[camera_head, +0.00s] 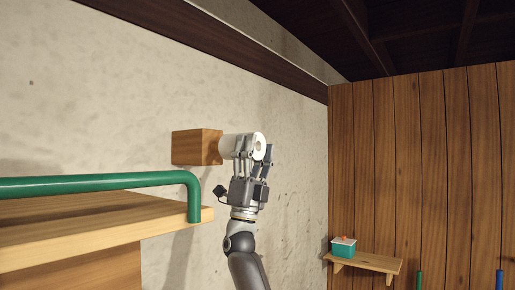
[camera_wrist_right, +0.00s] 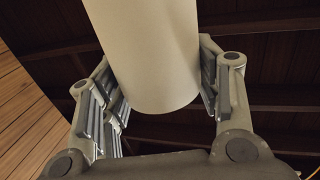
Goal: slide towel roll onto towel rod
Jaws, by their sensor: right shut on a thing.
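The white towel roll (camera_head: 228,147) is level beside a wooden block (camera_head: 196,147) on the wall in the head view. Its round end with a dark centre hole faces right, and its left end meets the block's right side in the picture. The towel rod itself is not visible; I cannot tell whether it is inside the roll. My right gripper (camera_head: 253,160) is shut on the roll from below. In the right wrist view the roll (camera_wrist_right: 150,50) lies between the fingers (camera_wrist_right: 163,95). My left gripper is not in view.
A green rail (camera_head: 100,182) runs above a wooden shelf (camera_head: 120,222) at the left, close to my right arm. A small wooden shelf (camera_head: 372,262) with a teal box (camera_head: 343,248) is at the lower right. The wall right of the gripper is clear.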

